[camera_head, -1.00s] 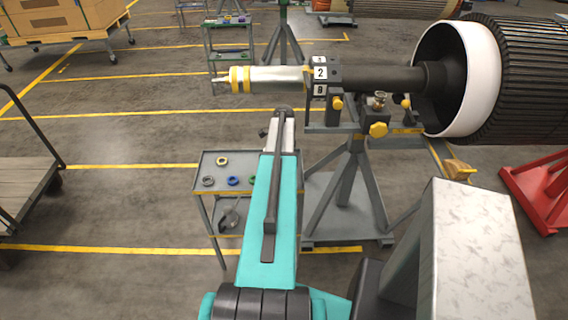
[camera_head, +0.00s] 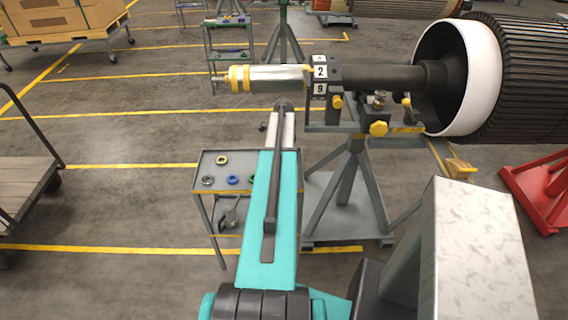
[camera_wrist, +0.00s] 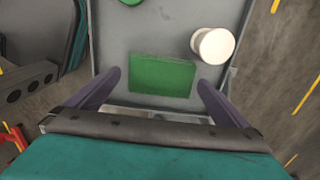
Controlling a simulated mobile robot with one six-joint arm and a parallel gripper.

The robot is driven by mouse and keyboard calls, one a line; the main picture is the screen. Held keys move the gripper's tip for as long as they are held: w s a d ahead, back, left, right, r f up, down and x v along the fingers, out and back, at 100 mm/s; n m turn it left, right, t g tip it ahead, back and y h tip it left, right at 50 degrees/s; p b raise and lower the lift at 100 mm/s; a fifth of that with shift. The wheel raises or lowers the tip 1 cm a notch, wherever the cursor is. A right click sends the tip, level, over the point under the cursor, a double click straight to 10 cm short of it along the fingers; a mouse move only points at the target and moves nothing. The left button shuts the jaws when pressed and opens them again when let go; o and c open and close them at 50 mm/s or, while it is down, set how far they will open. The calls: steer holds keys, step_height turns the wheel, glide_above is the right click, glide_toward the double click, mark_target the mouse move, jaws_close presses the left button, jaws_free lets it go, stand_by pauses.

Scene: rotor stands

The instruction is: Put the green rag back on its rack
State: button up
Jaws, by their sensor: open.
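The green rag (camera_wrist: 163,75) lies flat as a rectangle on a grey surface (camera_wrist: 150,40) in the wrist view. My gripper (camera_wrist: 160,78) is open, with one dark purple finger towards each short side of the rag. The rag is not between shut fingers, and I cannot tell the height of the fingers above it. In the head view my arm hides the gripper and the rag. I cannot make out which thing is the rag's rack.
A white spool-like cylinder (camera_wrist: 213,45) stands close to the right finger. A green item (camera_wrist: 130,2) is cut off at the top. In the head view, a small cart (camera_head: 208,160) holds several coloured rings. A rotor shaft (camera_head: 385,77) on a grey stand (camera_head: 352,180) stretches beyond my arm.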

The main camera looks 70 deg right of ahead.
step_height(320, 180, up, 10)
steer(key=b, duration=0.3)
stand_by(0.4)
stand_by(0.8)
